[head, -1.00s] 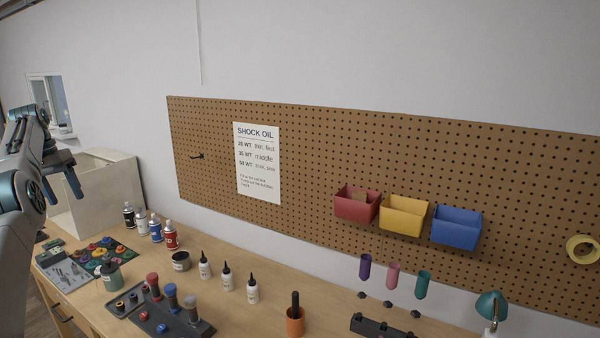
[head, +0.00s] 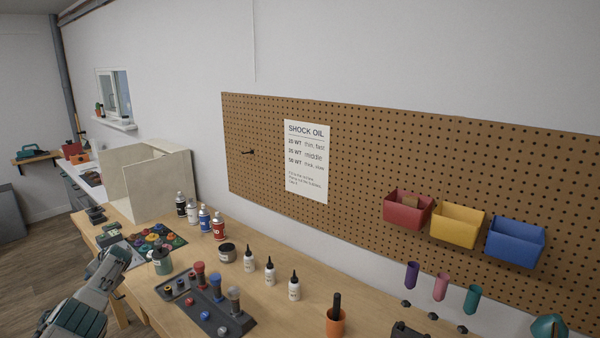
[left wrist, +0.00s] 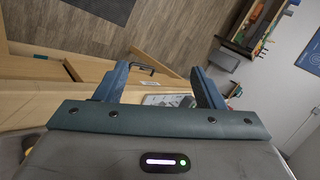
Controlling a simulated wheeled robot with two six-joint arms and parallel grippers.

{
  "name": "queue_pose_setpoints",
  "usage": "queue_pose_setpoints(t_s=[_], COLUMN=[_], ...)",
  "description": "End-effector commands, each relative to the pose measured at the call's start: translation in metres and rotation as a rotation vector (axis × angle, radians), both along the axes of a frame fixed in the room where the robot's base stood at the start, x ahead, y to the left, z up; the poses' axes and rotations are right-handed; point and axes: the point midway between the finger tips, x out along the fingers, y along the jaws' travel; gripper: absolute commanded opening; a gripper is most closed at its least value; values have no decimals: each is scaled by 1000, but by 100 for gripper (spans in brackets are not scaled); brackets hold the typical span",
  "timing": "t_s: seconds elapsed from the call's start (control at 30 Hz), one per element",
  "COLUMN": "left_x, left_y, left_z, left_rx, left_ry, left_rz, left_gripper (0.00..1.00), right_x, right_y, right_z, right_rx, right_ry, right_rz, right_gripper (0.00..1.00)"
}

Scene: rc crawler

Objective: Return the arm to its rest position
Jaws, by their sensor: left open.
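My left arm (head: 85,298) is low at the left edge of the workbench in the head view, beside the mat of small parts. I cannot make out its fingers there. In the left wrist view my left gripper (left wrist: 161,82) is open, with its two blue fingers apart and nothing visible between them. Beyond the fingers are the wooden bench side with a dark handle (left wrist: 153,60), a pale sheet or tray and the floor. My right gripper is in neither view.
The workbench (head: 275,312) holds a dark shock stand (head: 212,305), a green jar (head: 162,262), several bottles and an orange cup (head: 336,322). A pale open box (head: 160,185) stands at the back left. A pegboard (head: 360,135) with bins covers the wall.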

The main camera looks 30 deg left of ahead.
Motion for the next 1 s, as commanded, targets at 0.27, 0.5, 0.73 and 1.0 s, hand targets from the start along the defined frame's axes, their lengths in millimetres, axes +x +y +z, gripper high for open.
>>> queue_pose_setpoints(t_s=[0.27,0.5,0.73,1.0], left_x=[-75,-145,-199,-238], left_y=[12,6,-7,-55], left_z=[-79,-131,-161,-222], left_rx=[134,164,142,51], left_ry=[87,134,154,134], left_rz=[-216,-419,-558,-606], left_gripper=[63,63,63,63], right_x=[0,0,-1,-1], right_y=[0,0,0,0], right_z=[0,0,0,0], right_rx=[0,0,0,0], right_ry=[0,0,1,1], right_rz=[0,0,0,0], right_gripper=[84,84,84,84])
